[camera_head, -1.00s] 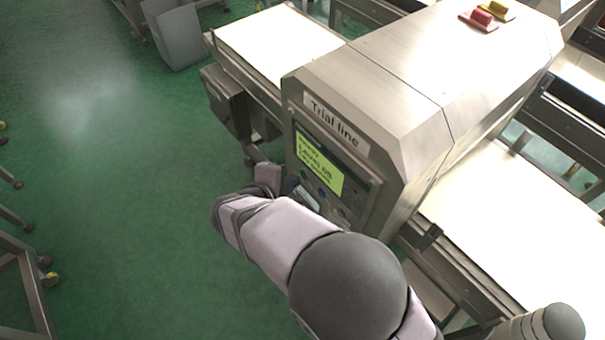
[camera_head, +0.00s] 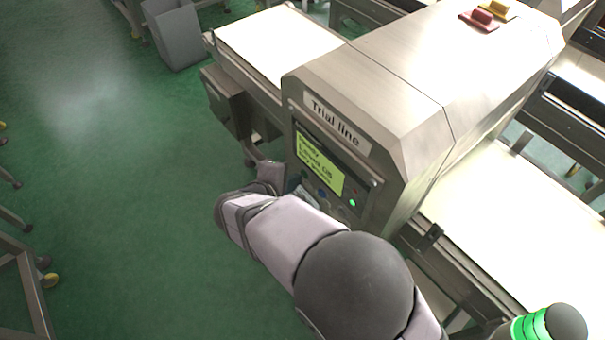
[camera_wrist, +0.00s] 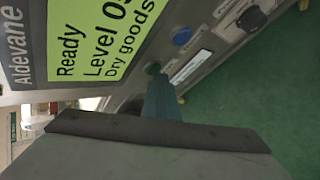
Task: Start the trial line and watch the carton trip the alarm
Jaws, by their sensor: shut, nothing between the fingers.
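The machine labelled "Trial line" (camera_head: 338,122) stands at centre right with a conveyor belt (camera_head: 490,210) running out on its right side. Its screen (camera_head: 320,162) is yellow-green; the wrist view reads "Ready", "Level" and "Dry goods" on the screen (camera_wrist: 95,40). A small green lamp (camera_head: 352,203) glows on the panel. A stack light (camera_head: 530,326) at bottom right glows green. My gripper (camera_wrist: 158,88) is shut and empty, its tip at a green button (camera_wrist: 152,69); contact is hard to tell. No carton is in view.
A blue button (camera_wrist: 181,36) and a black knob (camera_wrist: 251,18) sit along the panel beside my gripper. Red and yellow blocks (camera_head: 480,18) lie on the machine's top. A grey bin (camera_head: 173,35) stands at the back. The green floor at left is open.

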